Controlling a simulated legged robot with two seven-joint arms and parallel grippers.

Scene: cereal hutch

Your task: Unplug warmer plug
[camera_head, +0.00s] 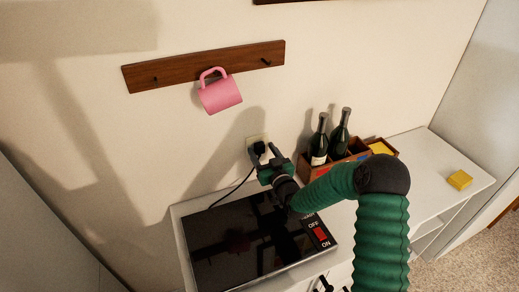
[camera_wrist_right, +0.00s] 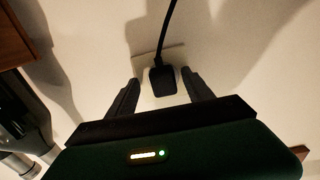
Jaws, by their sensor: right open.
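The black warmer plug (camera_head: 259,148) sits in the wall outlet (camera_head: 251,140) above the counter. In the right wrist view the plug (camera_wrist_right: 162,80) lies between the two fingers, against the pale outlet plate (camera_wrist_right: 178,53), with its cord (camera_wrist_right: 168,28) leading away. My right gripper (camera_head: 266,157) is at the plug, and its fingers (camera_wrist_right: 161,88) are open on both sides with gaps visible. The black warmer (camera_head: 235,240) lies flat on the counter, with a red switch marked ON and OFF (camera_head: 320,235). My left gripper is not in view.
A wooden crate (camera_head: 308,168) with two dark bottles (camera_head: 319,142) stands right of the outlet, close to my right arm. A pink mug (camera_head: 221,96) hangs from a wooden rack (camera_head: 150,77) above. A yellow block (camera_head: 460,180) lies on the white counter (camera_head: 425,150) at right.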

